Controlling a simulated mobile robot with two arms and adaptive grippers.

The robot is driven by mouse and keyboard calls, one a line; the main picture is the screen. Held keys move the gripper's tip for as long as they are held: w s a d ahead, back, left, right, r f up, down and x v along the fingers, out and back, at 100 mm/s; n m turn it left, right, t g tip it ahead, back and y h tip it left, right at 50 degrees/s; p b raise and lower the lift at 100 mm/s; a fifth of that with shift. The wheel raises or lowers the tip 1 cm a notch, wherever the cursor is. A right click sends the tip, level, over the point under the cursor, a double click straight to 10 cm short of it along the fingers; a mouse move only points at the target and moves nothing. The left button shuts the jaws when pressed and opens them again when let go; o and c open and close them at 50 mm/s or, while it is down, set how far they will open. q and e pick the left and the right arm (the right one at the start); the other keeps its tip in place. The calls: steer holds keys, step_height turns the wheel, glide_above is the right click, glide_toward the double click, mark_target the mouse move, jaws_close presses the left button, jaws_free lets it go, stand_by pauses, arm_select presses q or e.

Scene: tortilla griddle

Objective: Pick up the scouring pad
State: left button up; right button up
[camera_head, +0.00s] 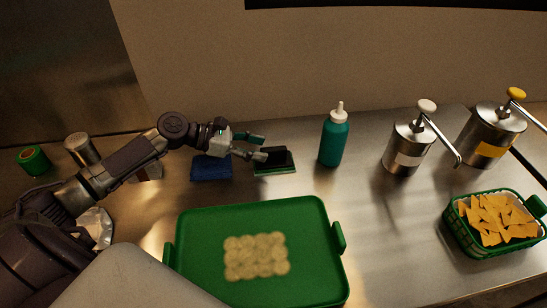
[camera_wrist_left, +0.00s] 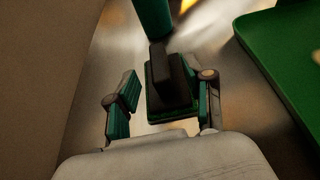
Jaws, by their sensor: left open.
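The scouring pad (camera_head: 275,168) is a thin green pad with a black block-shaped holder on top, lying flat on the steel counter behind the green tray. My left gripper (camera_head: 261,147) is just at its left end, with its fingers spread open. In the left wrist view the pad and its black holder (camera_wrist_left: 170,82) show between and beyond the two green-padded fingers (camera_wrist_left: 165,97). I see no clear contact, and the gap between fingers and holder is hard to judge. My right gripper is not in view.
A blue pad or folded cloth (camera_head: 209,170) lies just left, under my left wrist. A teal bottle (camera_head: 333,140) stands close on the right. A green tray (camera_head: 190,228) fills the front. Pump canisters (camera_head: 407,148) and a chip basket (camera_head: 480,241) stand further right.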

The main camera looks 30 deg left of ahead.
mark_target(270, 149)
arm_select(q)
steer(key=p+x, duration=0.1)
steer(key=x, duration=0.3)
steer(key=shift+w+d+r, duration=0.15)
steer(key=shift+w, duration=0.05)
steer(key=shift+w+d+f, duration=0.3)
jaws_close()
